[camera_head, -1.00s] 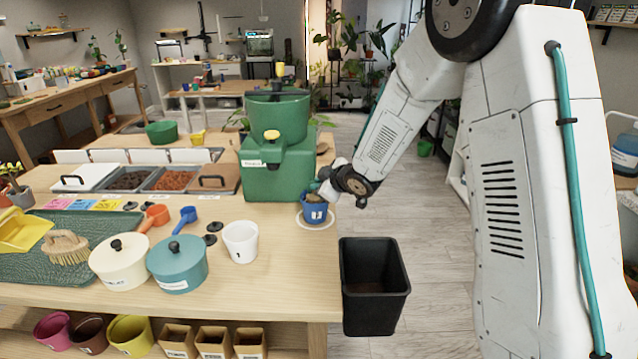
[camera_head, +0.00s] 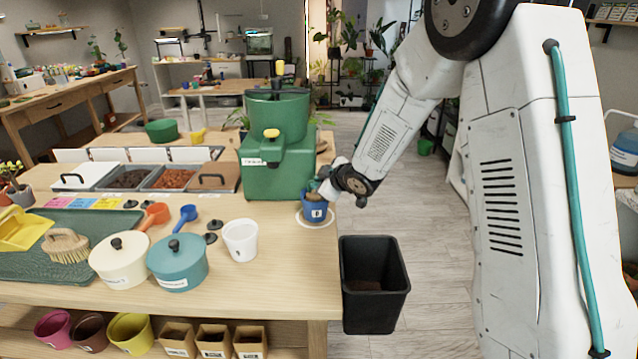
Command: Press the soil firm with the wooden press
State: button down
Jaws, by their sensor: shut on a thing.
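A blue pot (camera_head: 314,212) with a white label stands in a white ring on the right edge of the wooden table. My gripper (camera_head: 321,188) is right at the top of the pot, coming from the right. A small brown wooden piece, apparently the press (camera_head: 312,195), shows at the pot's mouth below my gripper, which is shut on it. The soil inside the pot is hidden. I cannot tell whether the press touches the soil.
A green machine (camera_head: 277,150) stands just left of the pot. A white pot (camera_head: 240,241), a teal lidded pot (camera_head: 178,262) and a cream lidded pot (camera_head: 121,261) stand nearer. A black bin (camera_head: 374,285) is on the floor beside the table.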

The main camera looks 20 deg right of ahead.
notch_tip(320, 180, up, 8)
dwell(0.9)
dwell(0.3)
